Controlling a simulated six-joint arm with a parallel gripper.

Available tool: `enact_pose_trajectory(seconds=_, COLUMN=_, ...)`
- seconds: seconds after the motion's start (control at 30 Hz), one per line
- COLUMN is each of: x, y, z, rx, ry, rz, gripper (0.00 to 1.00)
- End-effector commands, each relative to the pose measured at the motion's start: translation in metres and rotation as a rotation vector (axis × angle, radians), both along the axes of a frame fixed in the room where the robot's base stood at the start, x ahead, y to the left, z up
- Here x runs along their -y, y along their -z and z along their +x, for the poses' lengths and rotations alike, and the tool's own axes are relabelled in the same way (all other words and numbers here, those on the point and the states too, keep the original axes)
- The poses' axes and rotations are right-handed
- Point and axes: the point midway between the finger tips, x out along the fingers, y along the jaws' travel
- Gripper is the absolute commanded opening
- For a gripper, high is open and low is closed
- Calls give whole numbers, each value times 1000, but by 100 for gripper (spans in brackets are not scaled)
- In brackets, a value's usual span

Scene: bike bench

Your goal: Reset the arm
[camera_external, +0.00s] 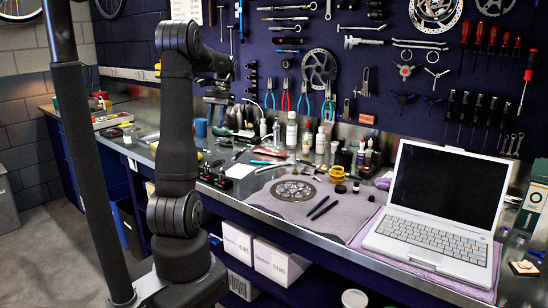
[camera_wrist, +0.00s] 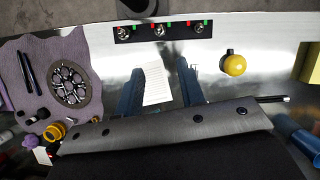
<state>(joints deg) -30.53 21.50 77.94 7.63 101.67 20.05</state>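My arm stands upright at the left of the bench in the external view. My gripper (camera_external: 222,100) is at its upper end, raised above the bench top and partly hidden by the arm. In the wrist view my gripper (camera_wrist: 160,88) has its two bluish fingers spread apart. A white lined paper (camera_wrist: 156,84) shows between them, lower down on the bench. Nothing is seen held in the fingers.
The metal bench (camera_external: 330,232) holds a grey mat with a chainring (camera_external: 293,190), bottles and an open laptop (camera_external: 440,205). A yellow round thing (camera_wrist: 235,65) and a black strip (camera_wrist: 160,30) lie below my gripper. Tools hang on the wall behind.

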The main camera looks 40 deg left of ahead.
Motion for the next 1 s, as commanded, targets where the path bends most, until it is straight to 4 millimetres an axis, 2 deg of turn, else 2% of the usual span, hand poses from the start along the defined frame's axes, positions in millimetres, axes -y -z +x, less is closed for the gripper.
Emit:
enact_pose_trajectory(seconds=0.2, x=-2, y=-32, z=13, rx=3, ry=0, rz=1, gripper=35)
enact_pose_trajectory(seconds=0.57, x=3, y=30, z=-14, rx=-4, ry=-2, rz=-2, gripper=35)
enact_pose_trajectory(seconds=1.0, x=9, y=112, z=-47, rx=-5, ry=-2, rz=-2, gripper=35)
